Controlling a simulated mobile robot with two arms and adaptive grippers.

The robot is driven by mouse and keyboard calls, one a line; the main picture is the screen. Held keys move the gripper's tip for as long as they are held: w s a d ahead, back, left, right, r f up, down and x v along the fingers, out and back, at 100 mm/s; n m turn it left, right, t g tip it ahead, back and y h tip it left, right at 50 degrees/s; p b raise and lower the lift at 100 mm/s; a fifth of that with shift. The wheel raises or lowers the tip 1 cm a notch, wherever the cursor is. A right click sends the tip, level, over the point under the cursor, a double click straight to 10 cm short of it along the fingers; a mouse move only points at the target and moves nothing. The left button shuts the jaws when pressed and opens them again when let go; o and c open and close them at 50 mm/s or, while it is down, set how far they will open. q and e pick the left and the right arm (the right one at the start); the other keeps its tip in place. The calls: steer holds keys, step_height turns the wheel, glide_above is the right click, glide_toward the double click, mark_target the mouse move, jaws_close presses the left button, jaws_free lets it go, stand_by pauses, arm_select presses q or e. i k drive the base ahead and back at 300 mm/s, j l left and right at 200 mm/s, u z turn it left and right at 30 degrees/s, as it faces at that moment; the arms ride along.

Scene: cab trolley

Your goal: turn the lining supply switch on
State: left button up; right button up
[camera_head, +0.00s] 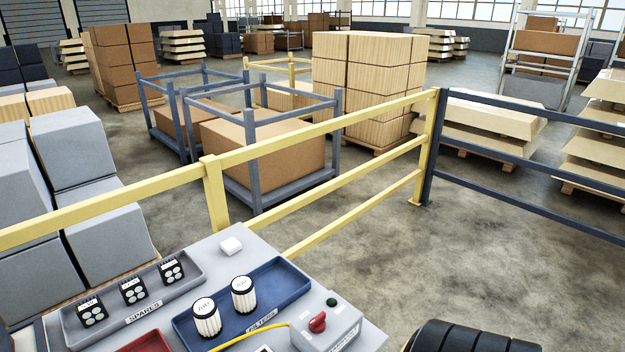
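A light grey control box (344,325) sits at the front right corner of the grey trolley top (217,255) at the bottom of the head view. On it is a red rotary knob (317,322), the likely lining supply switch. Its pointing direction is too small to read surely. A small dark green lamp or button (331,302) is behind and right of the knob. The box's label is too small to read. A yellow cable runs to the box from the left. Neither of my grippers is in view.
The trolley top bears a grey tray (133,321) with several black parts, a blue tray (285,273) with two white ribbed filters, a red tray (146,343) and a white block (231,246). A black ribbed object (470,338) is at bottom right. A yellow rail (290,135) runs behind the trolley.

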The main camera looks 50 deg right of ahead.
mark_target(318, 324)
steer(key=z, duration=1.8)
